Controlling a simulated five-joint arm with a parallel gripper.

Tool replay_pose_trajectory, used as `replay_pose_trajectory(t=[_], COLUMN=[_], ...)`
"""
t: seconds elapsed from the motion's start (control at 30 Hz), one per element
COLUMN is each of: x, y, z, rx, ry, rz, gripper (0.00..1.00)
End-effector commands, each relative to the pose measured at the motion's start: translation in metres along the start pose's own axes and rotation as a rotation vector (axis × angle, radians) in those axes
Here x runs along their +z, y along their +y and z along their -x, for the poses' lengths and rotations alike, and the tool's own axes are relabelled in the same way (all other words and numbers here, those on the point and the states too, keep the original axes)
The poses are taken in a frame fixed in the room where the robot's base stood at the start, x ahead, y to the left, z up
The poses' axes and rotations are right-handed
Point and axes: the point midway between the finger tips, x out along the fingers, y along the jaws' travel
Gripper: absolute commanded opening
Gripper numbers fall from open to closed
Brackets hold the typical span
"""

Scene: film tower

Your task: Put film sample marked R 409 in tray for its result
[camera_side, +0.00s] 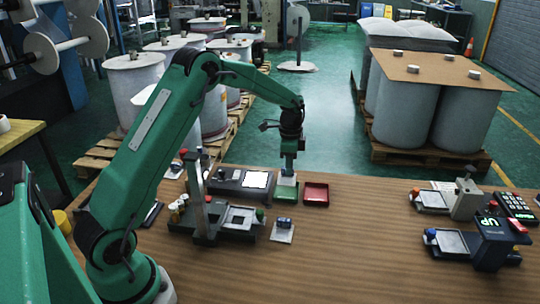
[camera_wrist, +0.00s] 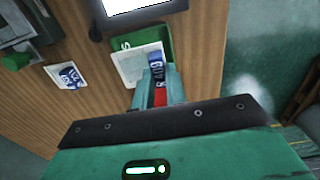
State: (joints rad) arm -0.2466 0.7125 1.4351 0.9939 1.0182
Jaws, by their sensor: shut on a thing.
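My gripper (camera_side: 289,165) is shut on a film sample, a pale square (camera_side: 287,179) with a blue grip. A red tray (camera_side: 316,194) stands just right of the green one and looks empty.
Another sample (camera_side: 282,231) with a blue grip lies on the table in front. A device with a lit screen (camera_side: 256,180) stands left of the green tray. A grey stand (camera_side: 205,215) is nearer left. Testers (camera_side: 490,245) stand at right. The table between is clear.

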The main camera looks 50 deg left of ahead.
Motion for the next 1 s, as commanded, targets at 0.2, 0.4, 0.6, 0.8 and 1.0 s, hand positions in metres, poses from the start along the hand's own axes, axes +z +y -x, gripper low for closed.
replay_pose_trajectory(t=[0.2, 0.4, 0.6, 0.8, 1.0], x=[0.000, 0.000, 0.000, 0.000, 0.000], y=[0.000, 0.000, 0.000, 0.000, 0.000], z=[-0.016, -0.029, -0.036, -0.039, -0.039], rx=[0.001, 0.001, 0.001, 0.000, 0.000], ry=[-0.001, -0.001, -0.001, 0.000, 0.000], rz=[0.000, 0.000, 0.000, 0.000, 0.000], gripper=[0.00, 0.00, 0.00, 0.00, 0.00])
